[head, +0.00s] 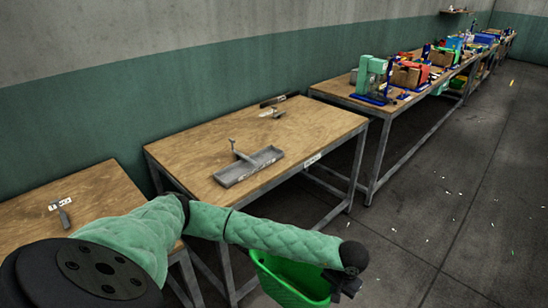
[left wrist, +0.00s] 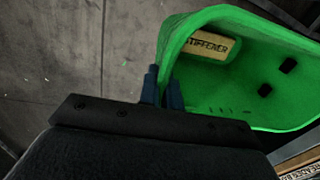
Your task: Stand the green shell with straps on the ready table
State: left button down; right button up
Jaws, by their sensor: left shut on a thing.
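The green shell (head: 290,282) hangs beside the front of the middle table, over the floor, partly hidden behind my left arm. My left gripper (head: 352,284) is shut on its rim. In the left wrist view the dark blue fingers (left wrist: 162,88) pinch the wall of the open, hollow shell (left wrist: 225,100). Inside it sit a tan block marked STIFFENER (left wrist: 208,46) and two small black pieces; I cannot tell if these are straps. The middle wooden table (head: 310,125) has a small label on its front edge, too small to read. My right gripper is not in view.
A grey metal tray (head: 232,174) with a handle-like tool lies on the middle table, and small tools (head: 272,113) lie at its back. Another table (head: 98,190) stands left. A long bench (head: 340,91) with a green press (head: 370,76) runs away right. Much of the middle tabletop is bare.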

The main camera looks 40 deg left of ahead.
aim_at(263, 138)
jog(key=i+j, duration=0.15)
jog(key=i, duration=0.3)
jog(key=i+j, duration=0.2)
jog(key=i, duration=0.25)
jog(key=i+j, duration=0.15)
jog(key=i, duration=0.3)
